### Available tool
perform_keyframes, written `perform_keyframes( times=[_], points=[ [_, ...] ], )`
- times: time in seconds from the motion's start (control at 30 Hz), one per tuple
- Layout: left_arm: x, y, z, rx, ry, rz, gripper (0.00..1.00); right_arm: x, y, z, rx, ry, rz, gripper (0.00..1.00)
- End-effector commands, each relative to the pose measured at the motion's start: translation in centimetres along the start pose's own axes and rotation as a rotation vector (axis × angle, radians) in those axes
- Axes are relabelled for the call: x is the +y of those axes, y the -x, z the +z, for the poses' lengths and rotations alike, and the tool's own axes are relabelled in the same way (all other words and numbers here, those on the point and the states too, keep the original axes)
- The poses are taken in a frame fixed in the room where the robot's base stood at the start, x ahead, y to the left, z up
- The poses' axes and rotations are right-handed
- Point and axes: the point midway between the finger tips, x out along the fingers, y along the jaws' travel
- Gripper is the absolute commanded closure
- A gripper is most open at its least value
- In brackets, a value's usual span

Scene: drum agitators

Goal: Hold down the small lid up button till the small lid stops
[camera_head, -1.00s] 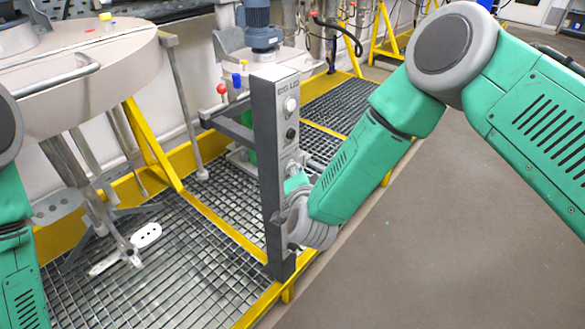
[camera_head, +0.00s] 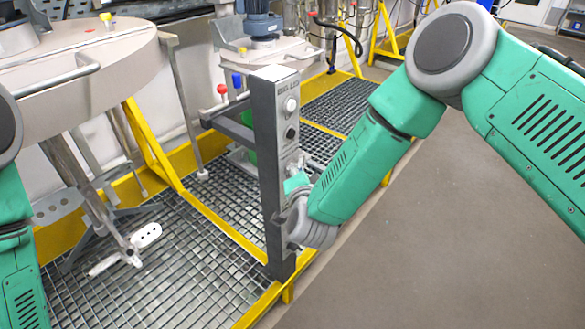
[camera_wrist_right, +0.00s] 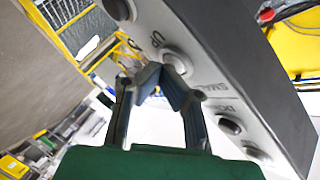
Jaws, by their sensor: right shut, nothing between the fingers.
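The grey control post (camera_head: 270,170) stands upright in the middle of the head view, with a white button and a black knob near its top. In the right wrist view its panel (camera_wrist_right: 262,85) carries a silver button (camera_wrist_right: 177,62) beside the word UP and a dark button (camera_wrist_right: 229,125) lower down. My right gripper (camera_wrist_right: 155,75) is shut and empty, its fingertips at the UP button. They appear to touch it, but how deep it is pressed is hidden. The small lid (camera_head: 285,50) with its blue motor (camera_head: 262,20) is behind the post. My left gripper is out of view.
A large round vessel lid (camera_head: 90,60) with a handle and an agitator (camera_head: 125,250) stand at the left. Yellow-edged metal grating (camera_head: 190,265) lies around the post. The grey floor (camera_head: 430,240) at the right is clear.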

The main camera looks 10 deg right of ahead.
Motion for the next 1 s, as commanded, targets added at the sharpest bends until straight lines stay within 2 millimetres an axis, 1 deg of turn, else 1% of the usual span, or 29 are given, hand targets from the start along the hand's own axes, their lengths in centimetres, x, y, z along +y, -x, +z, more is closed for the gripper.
perform_keyframes(
  times=[0.17, 0.5, 0.83, 1.0],
  points=[
    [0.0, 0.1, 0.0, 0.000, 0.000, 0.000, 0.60, 0.0, 0.1, -0.1, 0.000, 0.000, -0.001, 1.00],
    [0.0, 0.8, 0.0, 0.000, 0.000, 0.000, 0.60, 0.8, 1.3, -0.9, 0.000, 0.001, 0.000, 1.00],
    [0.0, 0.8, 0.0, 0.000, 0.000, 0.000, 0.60, 1.0, 1.4, -1.0, 0.000, 0.000, 0.000, 1.00],
    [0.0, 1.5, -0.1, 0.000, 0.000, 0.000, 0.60, 1.6, 2.3, -1.7, 0.000, 0.000, 0.001, 1.00]
  ],
)
